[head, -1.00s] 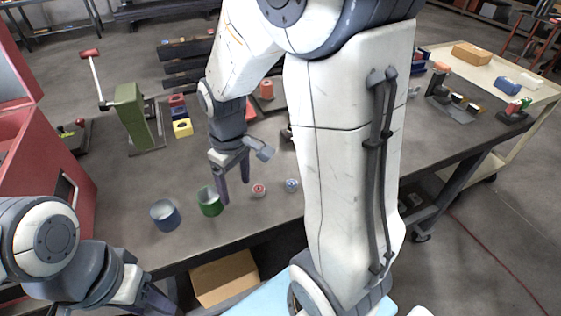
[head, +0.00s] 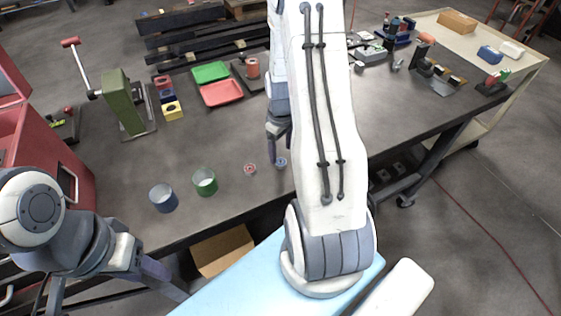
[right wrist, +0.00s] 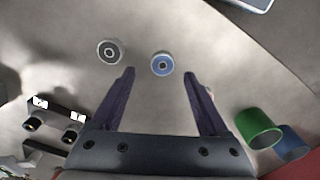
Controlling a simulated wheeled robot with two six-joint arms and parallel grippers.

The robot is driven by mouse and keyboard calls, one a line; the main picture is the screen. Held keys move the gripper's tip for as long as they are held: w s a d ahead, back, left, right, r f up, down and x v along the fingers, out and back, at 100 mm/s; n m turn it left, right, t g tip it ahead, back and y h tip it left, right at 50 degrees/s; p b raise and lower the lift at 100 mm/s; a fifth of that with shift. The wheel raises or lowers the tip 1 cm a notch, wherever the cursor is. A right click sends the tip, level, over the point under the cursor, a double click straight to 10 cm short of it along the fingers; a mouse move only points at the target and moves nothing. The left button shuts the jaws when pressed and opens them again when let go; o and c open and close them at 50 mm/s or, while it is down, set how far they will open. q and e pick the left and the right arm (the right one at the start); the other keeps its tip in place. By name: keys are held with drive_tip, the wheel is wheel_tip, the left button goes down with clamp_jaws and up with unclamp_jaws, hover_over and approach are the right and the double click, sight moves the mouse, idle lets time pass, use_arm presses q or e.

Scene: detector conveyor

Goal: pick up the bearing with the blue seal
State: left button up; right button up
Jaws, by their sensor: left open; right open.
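The bearing with the blue seal (head: 281,163) lies on the grey table, close to my right gripper (head: 272,150), which is partly hidden by my arm. In the right wrist view this bearing (right wrist: 162,64) sits just beyond the fingertips, roughly centred between the open, empty fingers (right wrist: 159,76). A bearing with a red seal (head: 249,169) lies to its left in the head view. A bearing with a dark grey seal (right wrist: 110,52) lies beside the blue one in the wrist view; my arm seems to hide it in the head view. My left gripper (head: 160,275) is open at the table's front edge.
A green cup (head: 205,182) and a blue cup (head: 163,198) stand left of the bearings. Green (head: 210,72) and red (head: 222,93) trays lie farther back. A green press (head: 125,103) and a red cabinet (head: 60,165) are at left. An open cardboard box (head: 222,250) is below the table.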

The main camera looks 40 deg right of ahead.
sight(281, 161)
wheel_tip(281, 161, down, 4)
drive_tip(key=shift+s+a+f+p, duration=0.1)
drive_tip(key=shift+a+p, duration=0.05)
drive_tip(key=shift+p, duration=0.35)
clamp_jaws()
drive_tip(key=shift+r, duration=0.2)
